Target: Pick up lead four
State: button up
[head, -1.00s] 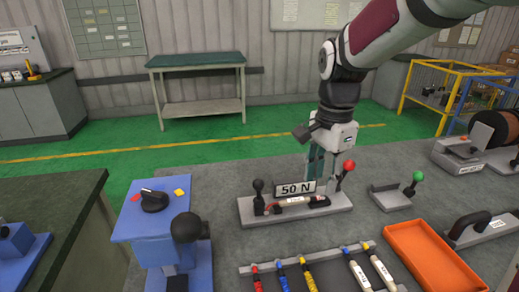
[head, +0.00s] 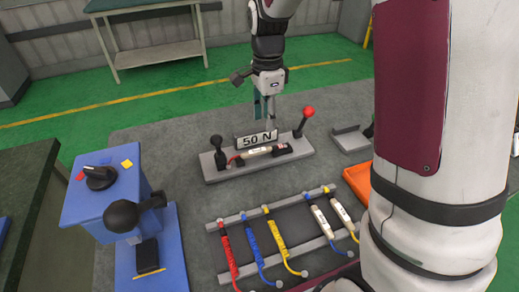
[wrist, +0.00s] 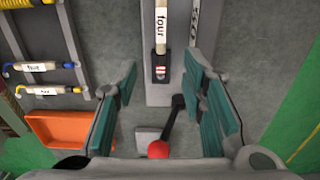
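Lead four (wrist: 161,25) has a white sleeve marked "four" and a black end with red and white marks. It lies along the grey 50 N fixture (wrist: 174,92). In the head view the lead (head: 258,151) lies in front of the "50 N" sign (head: 256,139), between a black knob at the left and a red-knobbed lever (head: 308,112) at the right. My gripper (wrist: 161,70) is open and empty. Its fingers stand apart on either side of the lead's black end in the wrist view. In the head view my gripper (head: 264,108) shows above and behind the sign.
A rack (head: 270,215) holds red, blue and yellow leads and white-sleeved ones. An orange tray (head: 356,181) is partly hidden by my arm. A blue box (head: 105,205) with a knob and black lever stands at the left. The grey bench between them is clear.

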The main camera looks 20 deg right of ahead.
aim_at(264, 148)
notch_tip(264, 148, down, 10)
jog(key=shift+a+f, duration=0.15)
jog(key=shift+f, duration=0.05)
dwell(0.3)
grip_shut()
